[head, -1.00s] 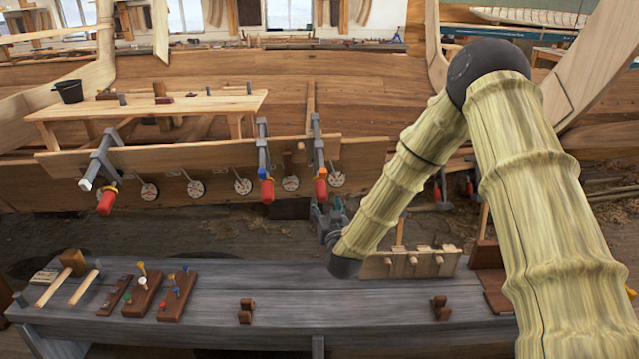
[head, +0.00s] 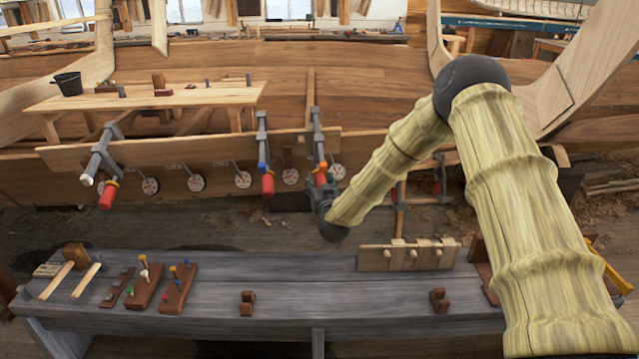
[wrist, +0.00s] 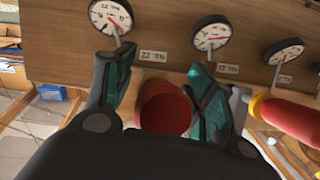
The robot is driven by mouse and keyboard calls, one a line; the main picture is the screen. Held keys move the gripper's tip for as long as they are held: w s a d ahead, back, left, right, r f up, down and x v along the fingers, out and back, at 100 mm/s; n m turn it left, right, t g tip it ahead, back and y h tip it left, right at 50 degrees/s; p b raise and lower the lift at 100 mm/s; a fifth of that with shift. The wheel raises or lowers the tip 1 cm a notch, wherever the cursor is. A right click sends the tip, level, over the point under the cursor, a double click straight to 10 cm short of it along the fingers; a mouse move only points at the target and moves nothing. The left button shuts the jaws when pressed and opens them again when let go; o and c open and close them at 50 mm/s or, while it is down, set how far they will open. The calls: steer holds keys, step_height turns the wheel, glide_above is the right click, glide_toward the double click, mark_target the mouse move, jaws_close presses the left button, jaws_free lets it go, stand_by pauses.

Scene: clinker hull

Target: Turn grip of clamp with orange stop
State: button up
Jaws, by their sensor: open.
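The clamp with the orange stop (head: 322,166) is the rightmost of three clamps on the long plank. Its grey bar (head: 316,130) rises above the plank's edge, and its red grip is largely hidden by my gripper (head: 322,188) in the head view. In the wrist view, which looks upside down, the red grip (wrist: 166,108) sits between the two green-padded fingers of my gripper (wrist: 162,82). The fingers are open on either side of it, with a gap visible at least on the right. The orange stop cannot be made out in the wrist view.
The middle clamp (head: 262,150) has a blue stop; its red grip with yellow collar (wrist: 290,118) lies close beside my right-hand finger in the wrist view. The left clamp (head: 104,160) is farther off. Round dials (head: 243,180) line the plank. A grey bench (head: 340,290) stands in front.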

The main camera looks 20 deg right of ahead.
steer(key=c, duration=1.1)
steer(key=shift+o, duration=0.2)
steer(key=shift+f+b, duration=0.1)
steer(key=shift+b, duration=0.25)
steer(key=shift+f+m+y+b, duration=0.1)
steer(key=shift+m+y+b, duration=0.2)
steer(key=shift+y+b, duration=0.3)
steer(key=y+b, duration=0.1)
steer(key=m+y+b, duration=0.1)
steer(key=b, duration=0.1)
steer(key=shift+a+m+t, duration=0.2)
steer(key=shift+m+t, duration=0.1)
steer(key=shift+t, duration=0.1)
steer(key=m+y+b, duration=0.1)
steer(key=b, duration=0.2)
steer(key=shift+a+m+t+y, duration=0.15)
steer(key=shift+m+t+y, duration=0.15)
steer(key=shift+m, duration=0.1)
steer(key=shift+r+y+b, duration=0.3)
steer(key=shift+y+b, duration=0.1)
steer(key=shift+b, duration=0.25)
steer(key=shift+a+m, duration=0.1)
steer(key=shift+m, duration=0.2)
